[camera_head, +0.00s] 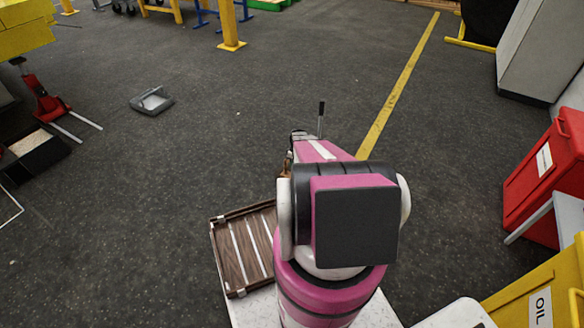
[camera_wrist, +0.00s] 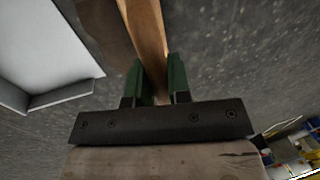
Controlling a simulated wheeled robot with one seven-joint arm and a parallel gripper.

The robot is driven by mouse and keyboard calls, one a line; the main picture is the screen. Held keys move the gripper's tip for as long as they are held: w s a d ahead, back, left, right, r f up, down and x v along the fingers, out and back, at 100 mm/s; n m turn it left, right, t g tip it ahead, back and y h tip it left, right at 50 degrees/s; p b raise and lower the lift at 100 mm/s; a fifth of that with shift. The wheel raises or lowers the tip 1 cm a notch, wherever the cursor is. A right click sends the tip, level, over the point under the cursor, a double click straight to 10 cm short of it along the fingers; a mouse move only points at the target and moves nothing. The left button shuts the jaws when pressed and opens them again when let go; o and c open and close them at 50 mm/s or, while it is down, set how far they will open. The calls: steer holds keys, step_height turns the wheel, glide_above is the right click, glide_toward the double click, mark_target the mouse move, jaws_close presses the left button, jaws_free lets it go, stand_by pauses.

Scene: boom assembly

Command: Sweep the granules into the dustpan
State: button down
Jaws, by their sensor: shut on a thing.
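My gripper (camera_wrist: 158,82) shows in the wrist view with its two green fingers shut on a long wooden handle (camera_wrist: 148,30). The handle runs up out of the picture; its far end is not visible, so I cannot tell what it ends in. In the head view, my arm hides most of the gripper. A grey dustpan (camera_head: 152,101) lies on the dark floor at the upper left, well apart from my arm. I cannot make out the granules for certain; only tiny pale specks show on the floor.
A brown slatted wooden tray (camera_head: 237,257) sits left of my arm. A red jack (camera_head: 46,103) stands at far left, a red bin (camera_head: 548,170) and a yellow OIL box (camera_head: 540,300) at right. A pale grey-edged surface (camera_wrist: 45,45) is in the wrist view. Mid-floor is clear.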

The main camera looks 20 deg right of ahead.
steer(key=w+d, duration=0.6)
steer(key=d, duration=0.2)
stand_by(0.6)
steer(key=shift+w, duration=0.15)
steer(key=shift+r, duration=0.1)
stand_by(0.4)
step_height(320, 180, up, 10)
steer(key=s+a, duration=0.2)
steer(key=shift+a, duration=0.15)
stand_by(0.6)
